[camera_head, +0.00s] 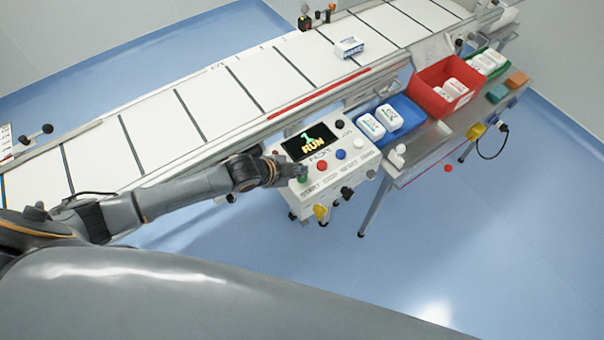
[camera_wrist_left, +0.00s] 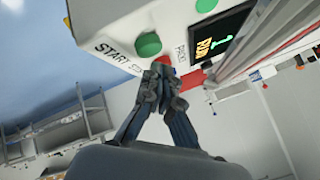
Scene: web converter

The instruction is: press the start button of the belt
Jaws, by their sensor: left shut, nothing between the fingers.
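The control panel (camera_head: 335,178) is a white box beside the belt, with a row of coloured buttons. The green start button (camera_head: 303,178) is at the near left end of the row. The display (camera_head: 309,142) reads RUN in yellow with a green figure. My left gripper (camera_head: 294,171) is shut and empty, close to the green button. Contact cannot be told. My right gripper is not in view.
The white belt (camera_head: 210,110) runs behind the panel and carries a small box (camera_head: 349,47). A blue bin (camera_head: 412,112) and a red bin (camera_head: 465,103) with white packs stand on a side table at right. Yellow and black knobs protrude from the panel's front.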

